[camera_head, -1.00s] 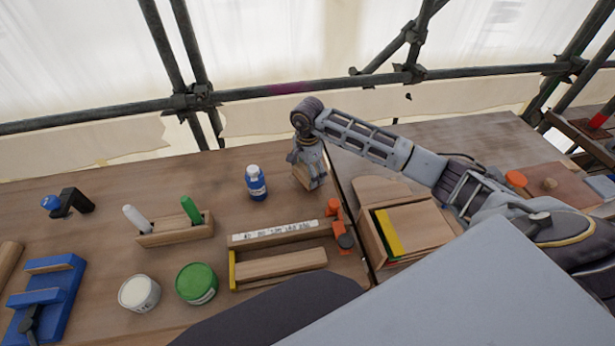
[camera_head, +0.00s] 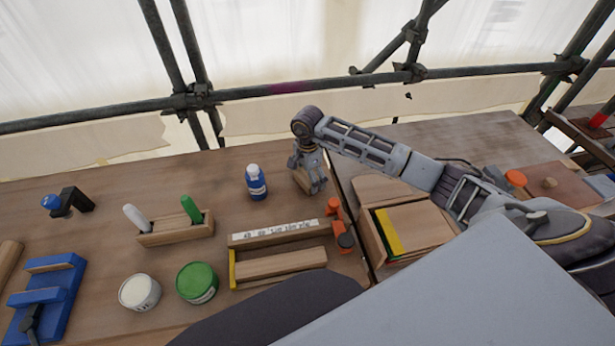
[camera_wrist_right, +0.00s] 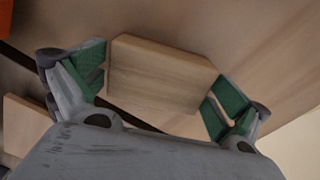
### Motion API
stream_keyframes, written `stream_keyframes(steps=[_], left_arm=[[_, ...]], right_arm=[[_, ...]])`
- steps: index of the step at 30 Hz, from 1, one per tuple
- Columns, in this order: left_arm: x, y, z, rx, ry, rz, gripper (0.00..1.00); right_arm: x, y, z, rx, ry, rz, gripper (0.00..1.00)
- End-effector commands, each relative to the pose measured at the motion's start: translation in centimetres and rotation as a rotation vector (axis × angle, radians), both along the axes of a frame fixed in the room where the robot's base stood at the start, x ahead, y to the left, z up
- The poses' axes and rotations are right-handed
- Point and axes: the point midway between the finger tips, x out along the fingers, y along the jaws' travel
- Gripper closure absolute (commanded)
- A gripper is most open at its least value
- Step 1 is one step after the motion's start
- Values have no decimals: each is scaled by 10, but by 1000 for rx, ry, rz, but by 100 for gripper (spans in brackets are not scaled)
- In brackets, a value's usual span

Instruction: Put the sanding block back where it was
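The sanding block, a plain wooden block (camera_head: 301,181), is on the bench beyond the long wooden box. In the right wrist view the block (camera_wrist_right: 160,72) lies between the green finger pads of my right gripper (camera_wrist_right: 160,80). The pads stand at either end of it with what look like narrow gaps; firm contact does not show. In the head view my right gripper (camera_head: 315,182) points down at the block and hides part of it. My left gripper is not in view.
A blue bottle (camera_head: 256,183) stands just left of my right gripper. Orange clamps (camera_head: 340,228) and a long wooden box (camera_head: 280,236) are nearer. A wooden case with a yellow strip (camera_head: 418,225) is to the right. Scaffold poles (camera_head: 285,88) run behind.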

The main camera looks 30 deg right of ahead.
Motion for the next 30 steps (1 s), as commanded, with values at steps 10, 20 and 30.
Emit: stream_keyframes(steps=[10,20,30], left_arm=[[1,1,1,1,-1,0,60],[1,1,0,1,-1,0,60],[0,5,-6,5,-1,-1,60]], right_arm=[[0,0,1,0,0,0,0],[1,0,22,-1,-3,0,0],[1,0,68,0,-3,0,0]])
